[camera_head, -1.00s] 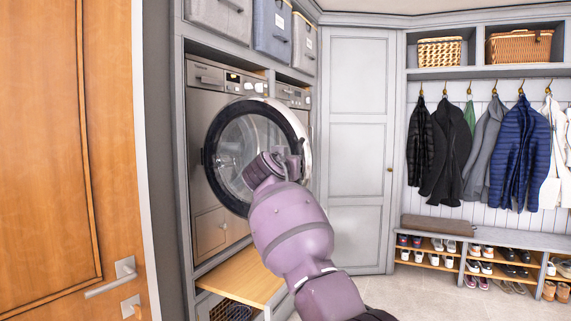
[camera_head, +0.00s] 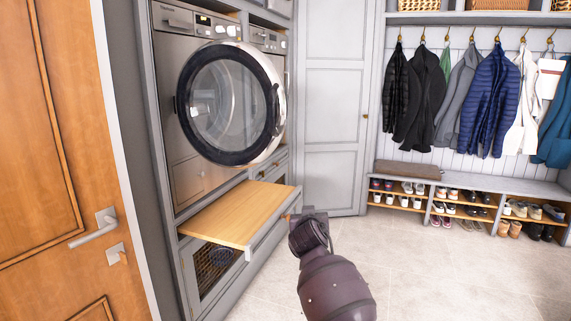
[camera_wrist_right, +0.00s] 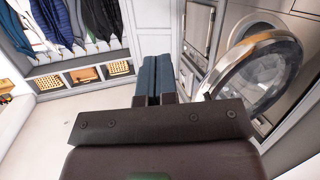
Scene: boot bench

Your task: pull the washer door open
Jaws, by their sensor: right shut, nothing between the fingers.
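The washer (camera_head: 187,185) is a grey front loader set in the cabinet at left. Its round door (camera_head: 228,104), with a clear bowl, dark ring and chrome rim, stands partly open, swung out from the front. A dark handle (camera_head: 276,108) is on the ring's right side. The open door also shows at right in the right wrist view (camera_wrist_right: 262,75). My right gripper (camera_head: 308,213) is below and to the right of the door, apart from it. Its fingers (camera_wrist_right: 152,76) are shut with nothing between them. My left gripper is not in view.
A wooden pull-out shelf (camera_head: 238,212) sticks out below the washer, close to my right gripper. A second machine (camera_head: 265,40) stands behind the door. A wooden room door (camera_head: 50,160) is at left. Coats and a shoe bench (camera_head: 480,180) line the back. The floor (camera_head: 430,270) at right is clear.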

